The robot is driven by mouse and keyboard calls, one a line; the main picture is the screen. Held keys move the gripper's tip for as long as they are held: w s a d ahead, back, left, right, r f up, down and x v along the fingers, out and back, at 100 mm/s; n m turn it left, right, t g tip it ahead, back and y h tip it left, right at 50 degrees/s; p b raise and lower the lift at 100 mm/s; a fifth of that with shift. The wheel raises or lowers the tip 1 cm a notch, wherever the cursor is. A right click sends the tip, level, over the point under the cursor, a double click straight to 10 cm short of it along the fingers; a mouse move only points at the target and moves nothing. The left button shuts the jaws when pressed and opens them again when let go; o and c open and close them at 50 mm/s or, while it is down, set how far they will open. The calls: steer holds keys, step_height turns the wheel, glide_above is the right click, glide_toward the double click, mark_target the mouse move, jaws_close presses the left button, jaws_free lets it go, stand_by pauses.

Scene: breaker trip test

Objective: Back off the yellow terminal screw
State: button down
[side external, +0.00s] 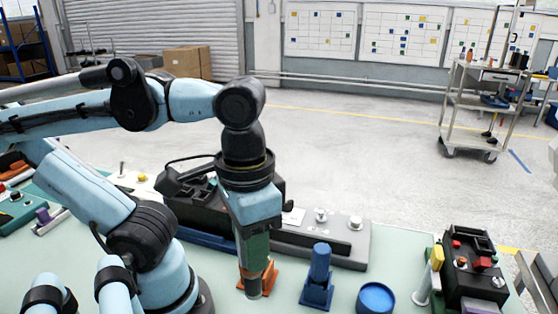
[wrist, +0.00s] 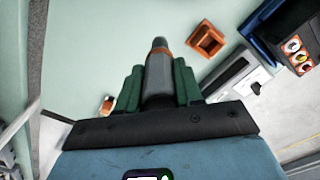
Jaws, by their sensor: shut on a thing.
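My gripper (wrist: 158,85) has green fingers and is shut on a grey cylindrical tool (wrist: 158,62) with an orange ring. In the side external view my gripper (side external: 255,255) points down, with the tool's tip (side external: 253,291) low over the bench. An orange square holder (wrist: 207,40) stands beside the tool, apart from it and empty in the wrist view. A dark terminal block (wrist: 308,42) at the upper right of the wrist view carries round coloured screws. One looks yellow (wrist: 291,46), but it is small. My arm hides these screws in the side external view.
A grey panel (side external: 350,252) with white knobs lies behind my gripper. A blue stand (side external: 318,280) and a round blue dish (side external: 376,297) are to its right. A black box (side external: 472,270) with red and yellow parts sits at the bench's right end.

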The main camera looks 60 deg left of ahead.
steer(key=shift+w+a+r+n, duration=0.2)
steer(key=shift+w+r+n, duration=0.1)
steer(key=shift+w+r, duration=0.1)
steer(key=w+a+r+n, duration=0.4)
steer(key=w+a+n, duration=0.25)
steer(key=a, duration=0.35)
steer(key=a+r+n, duration=0.2)
steer(key=a+n, duration=0.3)
steer(key=a, duration=1)
steer(key=shift+s+a+r, duration=0.3)
steer(key=shift+r, duration=0.1)
step_height(320, 180, down, 7)
steer(key=shift+r, duration=0.2)
steer(key=shift+f, duration=0.65)
stand_by(0.9)
steer(key=shift+r, duration=0.1)
stand_by(0.9)
step_height(320, 180, up, 6)
stand_by(1.1)
